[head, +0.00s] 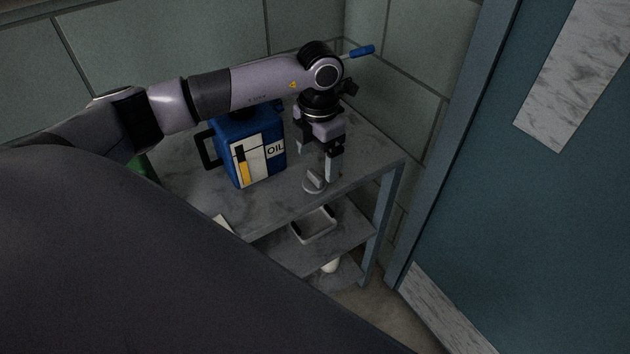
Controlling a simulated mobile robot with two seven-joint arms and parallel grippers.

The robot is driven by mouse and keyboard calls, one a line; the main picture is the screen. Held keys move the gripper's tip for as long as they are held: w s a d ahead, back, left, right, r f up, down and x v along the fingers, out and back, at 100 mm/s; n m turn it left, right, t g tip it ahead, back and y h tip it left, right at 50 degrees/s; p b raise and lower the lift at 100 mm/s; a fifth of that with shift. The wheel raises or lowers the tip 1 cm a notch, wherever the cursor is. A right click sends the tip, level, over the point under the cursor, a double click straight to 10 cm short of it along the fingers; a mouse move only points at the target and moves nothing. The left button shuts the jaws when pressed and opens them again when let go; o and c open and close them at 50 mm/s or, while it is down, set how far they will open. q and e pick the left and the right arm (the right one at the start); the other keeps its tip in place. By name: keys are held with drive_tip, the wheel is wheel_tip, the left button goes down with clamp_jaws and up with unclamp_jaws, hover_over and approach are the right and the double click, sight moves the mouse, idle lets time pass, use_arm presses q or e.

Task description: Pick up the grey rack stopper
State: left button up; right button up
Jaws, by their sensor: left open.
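A small grey rack stopper (314,182) with a round base and a raised grip stands on the top shelf of the grey rack (275,212), near its front edge. My left gripper (316,165) points down just above and around the stopper's upper side. Its two fingers are apart, with the right finger close to the stopper. I cannot tell whether a finger touches it. No object is held between the fingers. My right gripper is not in the picture.
A blue oil jug (262,150) stands on the top shelf, left of my gripper. A blue-handled tool (361,51) shows behind my arm. A tray (313,225) sits on the shelf below. A blue door (540,200) is at the right.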

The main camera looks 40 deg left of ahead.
sight(315, 174)
use_arm(q)
drive_tip(key=f, duration=0.4)
drive_tip(key=f+p, duration=0.1)
drive_tip(key=f, duration=0.1)
drive_tip(key=shift+s+a+f, duration=0.25)
drive_tip(key=shift+c, duration=0.3)
drive_tip(key=c, duration=1.1)
drive_tip(key=shift+r, duration=0.1)
